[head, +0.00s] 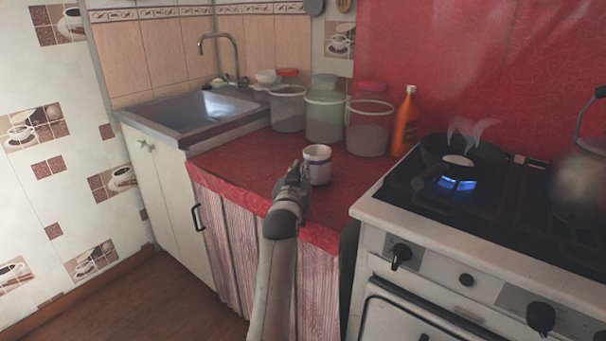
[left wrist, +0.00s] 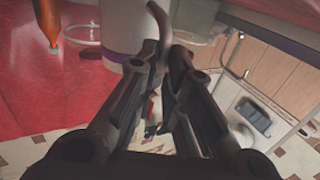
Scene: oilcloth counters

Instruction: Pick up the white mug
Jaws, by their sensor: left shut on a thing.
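The white mug (head: 318,165) stands upright on the red oilcloth counter (head: 245,168) in the head view, near the front edge. It has a dark band near its rim. My left gripper (head: 297,172) is at the mug's left side, shut on a thin part that looks like the mug's handle. In the left wrist view the mug (left wrist: 125,40) is at the top, and the fingertips of my left gripper (left wrist: 170,45) close around the curved handle (left wrist: 158,18). I cannot tell if the mug is lifted off the counter. My right gripper is not in view.
Two clear jars with red lids (head: 287,108) (head: 369,125), a green jar (head: 324,110) and an orange bottle (head: 405,122) stand behind the mug. The stove (head: 425,225) at right has a lit burner (head: 458,184), a pan (head: 440,152) and a kettle (head: 580,180). A sink (head: 190,112) is at left.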

